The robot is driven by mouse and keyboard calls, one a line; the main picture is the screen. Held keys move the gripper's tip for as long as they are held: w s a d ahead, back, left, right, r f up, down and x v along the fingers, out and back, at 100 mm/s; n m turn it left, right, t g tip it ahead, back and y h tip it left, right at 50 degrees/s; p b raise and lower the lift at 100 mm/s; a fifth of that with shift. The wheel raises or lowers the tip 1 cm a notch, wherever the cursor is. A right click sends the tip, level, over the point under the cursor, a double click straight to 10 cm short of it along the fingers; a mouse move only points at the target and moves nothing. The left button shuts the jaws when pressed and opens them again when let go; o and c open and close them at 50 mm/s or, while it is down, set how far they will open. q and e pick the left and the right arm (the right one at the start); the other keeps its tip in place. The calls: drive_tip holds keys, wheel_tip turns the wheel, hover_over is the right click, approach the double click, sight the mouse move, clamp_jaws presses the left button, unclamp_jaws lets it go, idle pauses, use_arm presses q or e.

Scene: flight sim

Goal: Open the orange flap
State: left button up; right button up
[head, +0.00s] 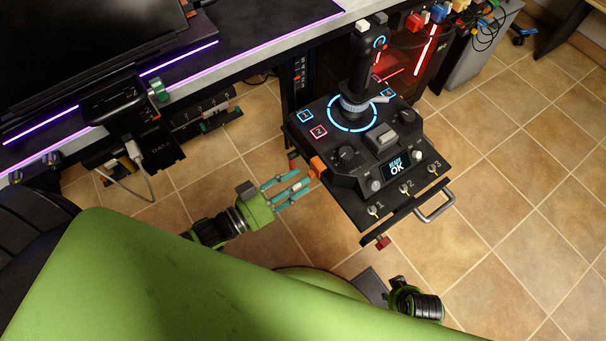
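The orange flap (317,166) is a small orange piece at the left edge of the black control box (345,185), which carries a joystick (362,65). A second orange part (332,178) shows just beside it on the box. I cannot tell whether the flap is raised. My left gripper (302,182) has a green body and teal fingers. Its fingers are apart and point right, with the tips just left of the flap. I see no object between them. Of my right arm only a black and green section shows at the bottom; its fingers are hidden.
The box's screen (397,163) reads "READY OK". Numbered key switches (405,188) line the front of its shelf, near a metal handle (435,207) and a red knob (382,242). A desk with a monitor (90,50) stands at upper left. Tiled floor is clear at right.

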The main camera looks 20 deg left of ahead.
sight(315, 169)
use_arm(q)
drive_tip(key=shift+x, duration=1.2)
use_arm(e)
drive_tip(key=shift+w+r, duration=0.2)
drive_tip(key=shift+r, duration=0.05)
use_arm(q)
drive_tip(key=shift+c, duration=0.4)
drive_tip(key=shift+a, duration=0.1)
clamp_jaws()
